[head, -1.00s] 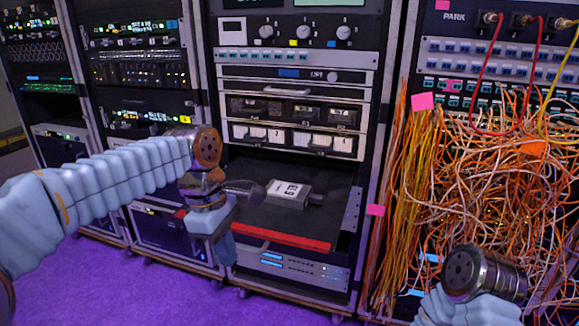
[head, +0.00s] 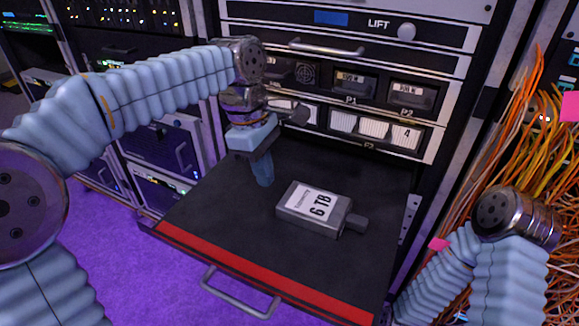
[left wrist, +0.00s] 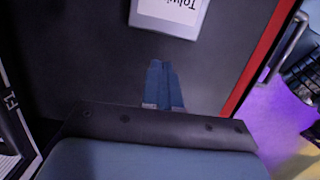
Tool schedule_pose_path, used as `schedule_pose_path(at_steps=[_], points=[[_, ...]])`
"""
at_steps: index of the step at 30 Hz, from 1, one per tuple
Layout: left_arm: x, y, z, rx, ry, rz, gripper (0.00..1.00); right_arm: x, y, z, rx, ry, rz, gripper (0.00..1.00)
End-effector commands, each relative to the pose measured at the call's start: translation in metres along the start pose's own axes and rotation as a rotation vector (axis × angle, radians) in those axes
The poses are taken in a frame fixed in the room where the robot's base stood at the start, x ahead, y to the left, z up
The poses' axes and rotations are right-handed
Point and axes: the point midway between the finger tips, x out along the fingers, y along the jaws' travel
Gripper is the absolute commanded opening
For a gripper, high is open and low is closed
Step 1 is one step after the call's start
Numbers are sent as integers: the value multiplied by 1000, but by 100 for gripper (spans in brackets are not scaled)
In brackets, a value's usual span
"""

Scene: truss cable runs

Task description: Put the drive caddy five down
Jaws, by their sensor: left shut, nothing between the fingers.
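A grey drive caddy (head: 312,208) with a white label reading "6 TB" and a short dark grip at its right end lies flat on a black pull-out shelf (head: 215,205). No number five can be read on it. My left gripper (head: 264,184) points down over the shelf, just left of the caddy and apart from it. Its blue fingers are shut with nothing between them. In the left wrist view the shut fingers (left wrist: 163,72) lie below the caddy's label (left wrist: 172,14), which is cut off by the top edge. My right arm shows at the right, but its gripper is out of view.
The shelf has a red front strip (head: 250,270) and a metal handle (head: 240,295). Rack drawers, one marked LIFT (head: 378,24), stand behind it. Tangled orange cables (head: 540,110) hang at the right. The shelf around the caddy is otherwise bare.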

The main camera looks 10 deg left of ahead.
Motion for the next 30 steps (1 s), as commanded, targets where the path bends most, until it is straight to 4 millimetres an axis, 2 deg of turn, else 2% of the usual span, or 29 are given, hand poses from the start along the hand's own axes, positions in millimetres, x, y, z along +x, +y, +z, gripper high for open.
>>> schedule_pose_path(at_steps=[12,17,21,30], points=[[14,0,84,5,0,-1,0,-4,-2,0,0,0,0,51],[18,0,107,2,1,-1,0,-5,-2,0,-1,0,-1,51],[31,-1,105,0,0,-1,0,-3,-1,0,-1,0,0,51],[38,-1,104,-1,2,-6,0,-2,-1,0,0,0,0,51]])
